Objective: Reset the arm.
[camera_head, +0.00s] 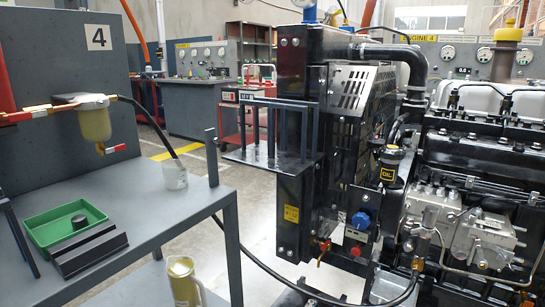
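Neither my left gripper nor my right gripper shows in the head view, and no arm of mine can be made out. The task names no object apart from the arm. A grey metal bench (150,215) stands at the left, and a large black diesel engine (480,150) fills the right side.
The bench holds a green tray (45,228) with a dark round part (79,221), a dark block (90,254) and a whitish cup (174,175) with a hose. A yellowish jug (183,283) is below. A small rack (270,155) juts from the engine. Floor shows between.

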